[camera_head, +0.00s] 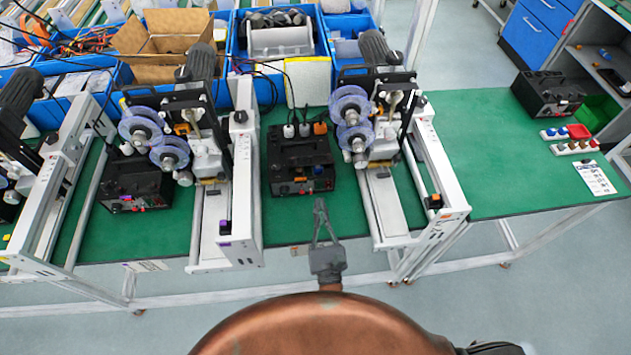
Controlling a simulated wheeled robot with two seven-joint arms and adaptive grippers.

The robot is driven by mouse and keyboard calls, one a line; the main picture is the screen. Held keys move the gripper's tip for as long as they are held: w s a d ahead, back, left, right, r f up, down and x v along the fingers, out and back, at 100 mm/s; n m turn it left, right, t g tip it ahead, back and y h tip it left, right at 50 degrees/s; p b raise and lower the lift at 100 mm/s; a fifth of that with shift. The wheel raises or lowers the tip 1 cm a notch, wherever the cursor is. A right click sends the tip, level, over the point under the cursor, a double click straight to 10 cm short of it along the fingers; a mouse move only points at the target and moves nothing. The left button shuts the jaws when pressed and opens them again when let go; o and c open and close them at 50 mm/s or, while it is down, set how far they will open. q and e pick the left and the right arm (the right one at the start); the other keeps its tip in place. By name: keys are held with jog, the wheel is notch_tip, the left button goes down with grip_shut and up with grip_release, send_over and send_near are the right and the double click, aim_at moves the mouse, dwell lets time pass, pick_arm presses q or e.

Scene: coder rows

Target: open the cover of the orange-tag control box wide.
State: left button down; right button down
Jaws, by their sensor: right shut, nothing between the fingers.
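The orange tag (435,201) sits near the front end of a long white control box (440,170) on the right side of the right-hand machine. The angle does not show clearly how far its cover is raised. My right gripper (319,203) is shut and empty. It appears over the table's front edge, left of the orange-tag box and clearly apart from it, just in front of a black power unit (300,162). My left gripper is not in view.
A similar white box with a purple tag (225,227) stands to the left. Reel machines (200,150) and another black unit (135,185) crowd the green table. Blue bins (322,40) line the back. The green tabletop (480,140) right of the orange-tag box is mostly clear.

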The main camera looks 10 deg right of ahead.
aim_at(314, 162)
jog(key=shift+w+r, duration=0.15)
jog(key=shift+w, duration=0.1)
jog(key=w, duration=0.3)
jog(key=w+r, duration=0.1)
jog(key=w, duration=0.5)
jog(key=shift+w+r, duration=0.15)
jog(key=shift+r, duration=0.2)
pick_arm(q)
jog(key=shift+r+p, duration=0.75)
jog(key=shift+p, duration=0.1)
pick_arm(e)
jog(key=shift+r, duration=0.15)
